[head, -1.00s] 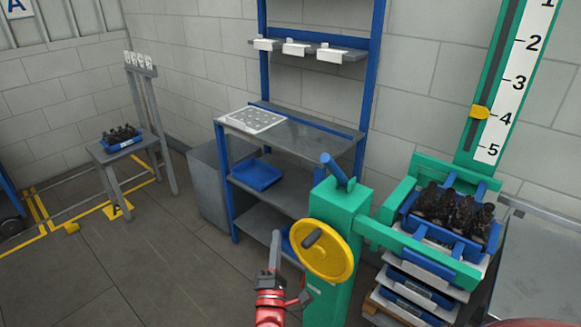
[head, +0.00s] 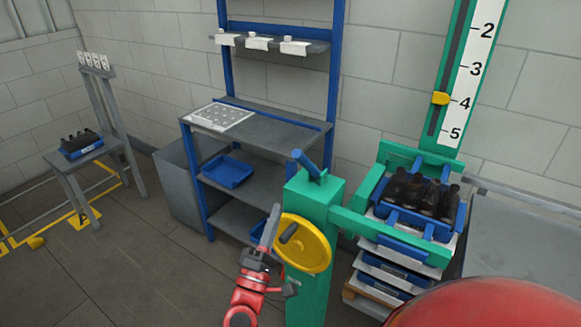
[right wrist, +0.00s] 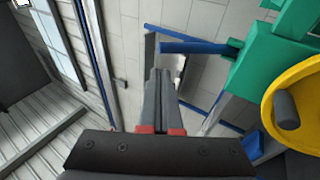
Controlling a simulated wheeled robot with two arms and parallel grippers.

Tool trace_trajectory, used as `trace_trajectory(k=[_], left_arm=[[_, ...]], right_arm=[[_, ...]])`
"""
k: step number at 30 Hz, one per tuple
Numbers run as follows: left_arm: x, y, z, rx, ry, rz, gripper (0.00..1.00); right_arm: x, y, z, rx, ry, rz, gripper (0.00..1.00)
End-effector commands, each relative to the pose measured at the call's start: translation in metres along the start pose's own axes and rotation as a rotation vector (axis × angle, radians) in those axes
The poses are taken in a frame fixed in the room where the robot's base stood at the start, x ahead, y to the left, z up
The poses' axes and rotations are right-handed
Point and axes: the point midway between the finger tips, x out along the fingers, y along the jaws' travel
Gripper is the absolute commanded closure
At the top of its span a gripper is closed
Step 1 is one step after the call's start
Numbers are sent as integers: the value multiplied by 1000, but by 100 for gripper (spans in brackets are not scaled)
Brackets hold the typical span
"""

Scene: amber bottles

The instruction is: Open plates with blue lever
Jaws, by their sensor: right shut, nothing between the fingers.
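The blue lever (head: 308,165) sticks up at a tilt from the top of a green post (head: 318,200). In the right wrist view the lever (right wrist: 195,47) lies ahead of the fingertips, reaching left from the green housing (right wrist: 275,55). My right gripper (head: 271,222) is shut and empty, pointing up, left of the post and below the lever. Its closed fingers (right wrist: 161,75) fill the middle of the wrist view, with no clear contact. Blue plates (head: 403,247) sit in the green frame (head: 350,222) around dark amber bottles (head: 425,195). My left gripper is out of view.
A yellow handwheel (head: 305,258) on the post is close beside my right gripper. Stacked trays (head: 383,270) stand under the bottles. A blue-framed shelf (head: 270,130) is behind, and a stool (head: 85,155) with bottles stands at left. Open floor lies left.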

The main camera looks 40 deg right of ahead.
Motion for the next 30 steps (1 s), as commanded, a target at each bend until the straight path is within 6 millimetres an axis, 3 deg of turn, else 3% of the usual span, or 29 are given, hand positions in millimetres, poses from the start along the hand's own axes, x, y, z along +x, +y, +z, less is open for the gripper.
trace_trajectory(k=[6, 15, 21, 30], left_arm=[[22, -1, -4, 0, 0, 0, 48], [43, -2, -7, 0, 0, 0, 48], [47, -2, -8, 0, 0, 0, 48], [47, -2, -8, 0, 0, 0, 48]], right_arm=[[52, 6, 2, 1, -8, 2, 100], [104, 4, 1, 0, -2, 1, 100], [116, 2, 0, 1, 0, 0, 100], [117, 1, -1, 1, 2, 1, 100]])
